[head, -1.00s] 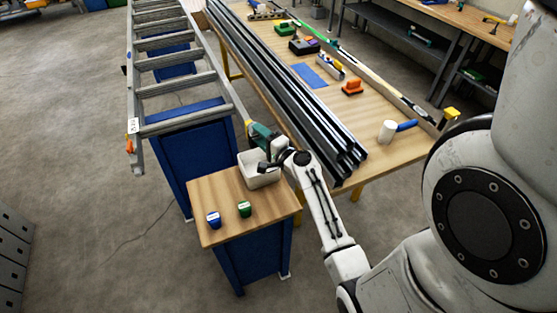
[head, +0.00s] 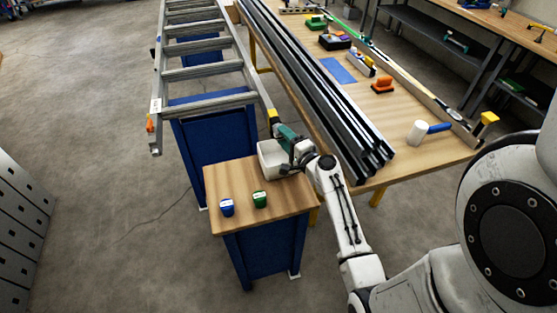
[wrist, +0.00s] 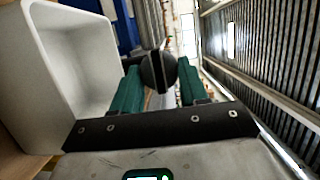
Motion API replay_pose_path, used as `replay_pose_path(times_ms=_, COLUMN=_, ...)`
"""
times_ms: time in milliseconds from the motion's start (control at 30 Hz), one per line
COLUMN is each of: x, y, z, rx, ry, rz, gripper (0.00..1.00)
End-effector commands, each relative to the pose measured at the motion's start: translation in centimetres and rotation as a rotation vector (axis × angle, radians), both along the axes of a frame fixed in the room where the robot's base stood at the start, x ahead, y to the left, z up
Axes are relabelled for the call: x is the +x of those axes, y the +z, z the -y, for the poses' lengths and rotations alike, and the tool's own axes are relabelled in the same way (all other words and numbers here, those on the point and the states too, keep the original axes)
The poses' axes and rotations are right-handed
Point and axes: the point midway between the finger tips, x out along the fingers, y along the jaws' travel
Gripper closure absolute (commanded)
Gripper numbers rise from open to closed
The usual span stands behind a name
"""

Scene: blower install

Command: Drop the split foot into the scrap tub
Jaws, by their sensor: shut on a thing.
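The scrap tub is a pale, open-topped box (head: 268,160) at the back edge of a small wood-topped cabinet. In the wrist view the tub (wrist: 35,75) fills the left side, and the part of its inside that shows looks empty. My gripper (head: 284,134) is beside the tub's right rim in the head view. In the wrist view its green fingers (wrist: 160,78) are shut on a dark round piece (wrist: 153,68), apparently the split foot. The piece is to the right of the tub's opening, not over it. It cannot be made out clearly in the head view.
A blue pot (head: 227,207) and a green pot (head: 260,199) stand on the cabinet top (head: 235,180). A ladder (head: 210,72) lies behind over blue cabinets. Long dark rails (head: 320,95) run along the workbench (head: 400,140) at the right, close to my arm.

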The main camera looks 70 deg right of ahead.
Motion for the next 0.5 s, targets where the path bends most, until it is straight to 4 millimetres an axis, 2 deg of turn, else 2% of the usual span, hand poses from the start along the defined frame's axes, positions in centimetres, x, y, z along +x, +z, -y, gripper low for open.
replay_pose_path(times_ms=67, x=0.02, y=0.09, z=0.01, rx=0.000, ry=0.000, rz=0.000, gripper=0.93)
replay_pose_path(times_ms=100, x=0.02, y=0.09, z=0.01, rx=-0.001, ry=0.000, rz=0.001, gripper=0.55)
replay_pose_path(times_ms=400, x=0.03, y=0.08, z=-0.01, rx=-0.001, ry=0.000, rz=-0.001, gripper=0.27)
replay_pose_path(times_ms=500, x=0.02, y=0.08, z=-0.01, rx=-0.001, ry=0.000, rz=-0.001, gripper=0.27)
